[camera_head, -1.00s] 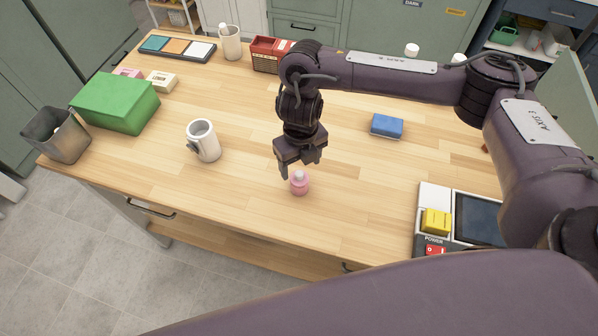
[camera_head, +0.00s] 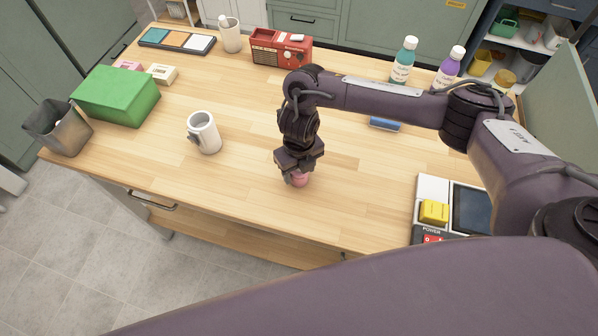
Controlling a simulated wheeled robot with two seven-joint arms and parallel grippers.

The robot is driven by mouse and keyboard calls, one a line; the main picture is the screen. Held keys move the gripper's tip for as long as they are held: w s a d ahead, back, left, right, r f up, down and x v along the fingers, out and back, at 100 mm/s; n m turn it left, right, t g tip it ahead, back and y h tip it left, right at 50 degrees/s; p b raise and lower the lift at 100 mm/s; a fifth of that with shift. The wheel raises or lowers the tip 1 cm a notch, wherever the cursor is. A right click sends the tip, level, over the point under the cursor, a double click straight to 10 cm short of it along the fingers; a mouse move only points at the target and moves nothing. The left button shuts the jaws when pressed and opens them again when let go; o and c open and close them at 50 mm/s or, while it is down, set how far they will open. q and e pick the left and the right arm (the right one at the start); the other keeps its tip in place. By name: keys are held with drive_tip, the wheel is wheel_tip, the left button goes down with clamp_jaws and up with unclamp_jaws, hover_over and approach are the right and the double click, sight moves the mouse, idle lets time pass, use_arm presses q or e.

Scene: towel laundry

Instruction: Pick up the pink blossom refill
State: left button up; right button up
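The pink blossom refill (camera_head: 300,181) is a small pink bottle standing on the wooden table, near the middle of its front part. My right gripper (camera_head: 296,178) is directly over it and pointing down, with its fingers at the sides of the bottle. The gripper hides the bottle's top. Whether the fingers touch the bottle cannot be made out. My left gripper is not in view.
A white mug (camera_head: 204,133) stands to the left on the table (camera_head: 240,190). A console with a yellow block (camera_head: 434,211) lies at the right. A blue block (camera_head: 384,124) is partly behind my arm. A green box (camera_head: 117,96), red radio (camera_head: 281,51) and two bottles (camera_head: 404,61) stand farther off.

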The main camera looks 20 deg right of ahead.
drive_tip(key=c, duration=0.7)
drive_tip(key=shift+r, duration=0.1)
